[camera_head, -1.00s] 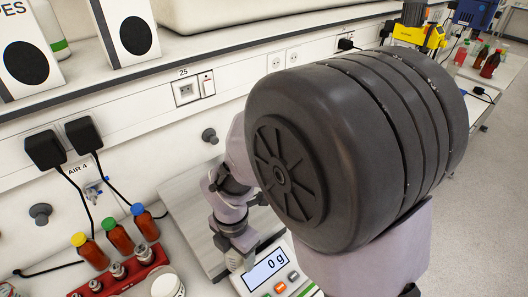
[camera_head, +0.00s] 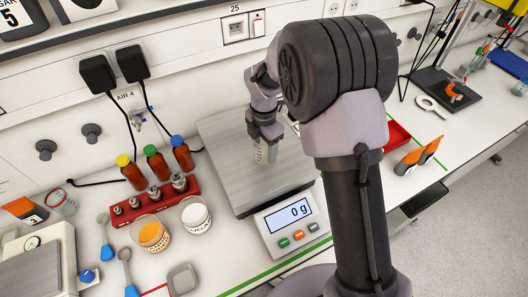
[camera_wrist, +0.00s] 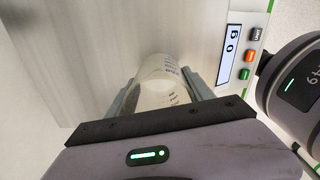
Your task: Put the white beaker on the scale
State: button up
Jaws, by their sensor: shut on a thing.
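The white beaker (camera_head: 265,153), translucent with printed graduation marks, hangs upright below my gripper (camera_head: 264,137) in the head view. In the wrist view the beaker (camera_wrist: 162,82) sits between the two fingers of my gripper (camera_wrist: 163,95), which is shut on it. The scale (camera_head: 232,165) has a wide grey metal plate, and the beaker is over its right part. Its display (camera_head: 287,222) reads 0 g, also seen on the scale in the wrist view (camera_wrist: 229,52). I cannot clearly see the gap between beaker bottom and plate.
A red rack (camera_head: 150,200) with metal weights stands left of the scale, with several brown bottles (camera_head: 157,165) behind it. Tubs of orange (camera_head: 150,233) and white (camera_head: 195,215) contents stand in front. A red tray (camera_head: 396,135) lies right of my arm. The plate's left part is bare.

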notch_tip(320, 180, down, 2)
jog(key=shift+f, duration=0.2)
jog(key=shift+f, duration=0.1)
jog(key=o, duration=1.4)
